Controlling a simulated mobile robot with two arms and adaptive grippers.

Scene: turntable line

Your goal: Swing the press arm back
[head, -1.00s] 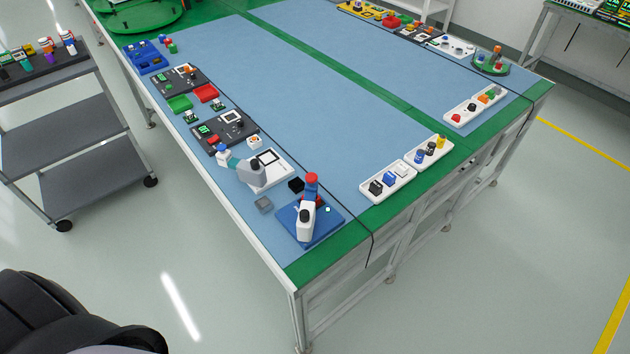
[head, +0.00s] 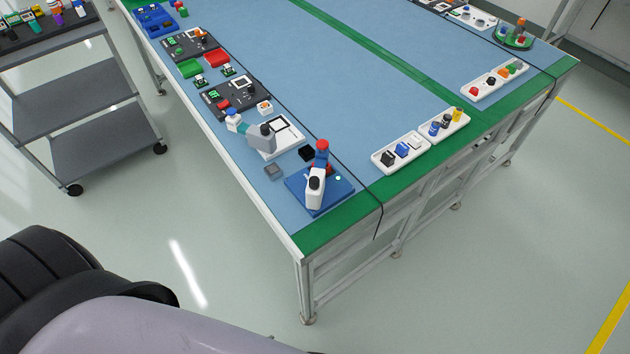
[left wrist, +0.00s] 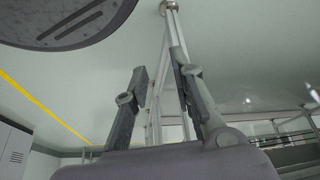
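A fixture with a blue base (head: 333,196) stands at the near corner of the table. It carries a white arm with a black pivot (head: 314,190) and a red knob (head: 322,145). I cannot tell for certain which of the two is the press arm. My left gripper (left wrist: 160,62) is open and empty in the left wrist view, away from both fixtures.
White trays (head: 381,163) with small parts line the right edge. A shelved cart (head: 80,108) stands left. The table's middle is clear blue mat (head: 370,90).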

